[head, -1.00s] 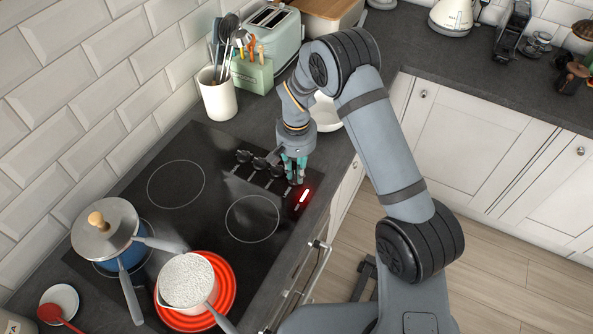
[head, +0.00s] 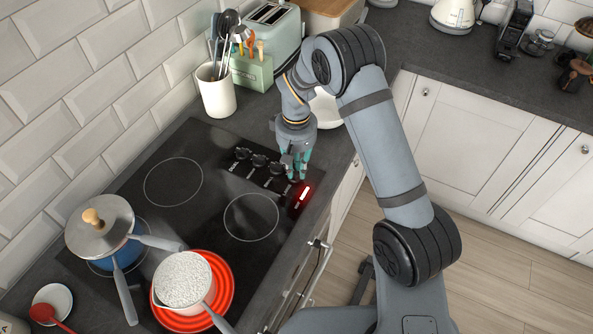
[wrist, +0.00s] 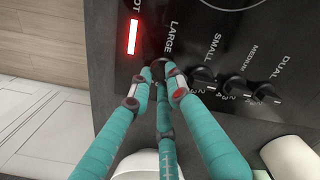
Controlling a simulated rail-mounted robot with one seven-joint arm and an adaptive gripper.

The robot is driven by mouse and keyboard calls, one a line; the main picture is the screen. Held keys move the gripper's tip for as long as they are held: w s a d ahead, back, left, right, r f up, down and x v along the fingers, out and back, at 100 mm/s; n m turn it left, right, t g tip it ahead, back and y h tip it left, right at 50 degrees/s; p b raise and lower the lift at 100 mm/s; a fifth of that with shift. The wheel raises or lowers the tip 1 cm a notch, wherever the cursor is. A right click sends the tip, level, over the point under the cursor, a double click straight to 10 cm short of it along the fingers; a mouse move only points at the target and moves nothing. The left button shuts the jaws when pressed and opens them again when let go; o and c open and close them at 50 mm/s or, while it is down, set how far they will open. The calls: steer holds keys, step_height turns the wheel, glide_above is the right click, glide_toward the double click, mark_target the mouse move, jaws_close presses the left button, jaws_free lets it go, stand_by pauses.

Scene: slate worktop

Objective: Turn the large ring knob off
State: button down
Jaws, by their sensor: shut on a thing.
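The large ring knob (wrist: 160,67) is black and sits beside the word LARGE in the wrist view. My gripper (wrist: 160,76) has teal fingers, shut on this knob, with fingertips on either side of it. In the head view my gripper (head: 293,170) points down at the front end of the knob row and mostly hides this knob. The knob's pointer angle cannot be read. The large ring (head: 227,303) glows orange-red at the front of the hob, under a saucepan (head: 184,280) of pale, bubbling contents.
The other knobs (head: 259,161) stand close beside my gripper. A red HOT light (head: 304,193) is lit; it also shows in the wrist view (wrist: 133,37). A lidded blue pot (head: 108,246) stands left. A utensil pot (head: 217,91) and toaster (head: 272,32) stand behind.

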mark_target(295, 171)
steer(key=n+b, duration=0.1)
steer(key=n, duration=0.2)
steer(key=shift+w+a+n, duration=0.1)
steer(key=shift+n, duration=0.2)
steer(key=shift+n+b, duration=0.3)
steer(key=shift+n, duration=1.5)
steer(key=c, duration=1.6)
jaws_free()
steer(key=shift+c, duration=0.2)
step_height(295, 171, up, 12)
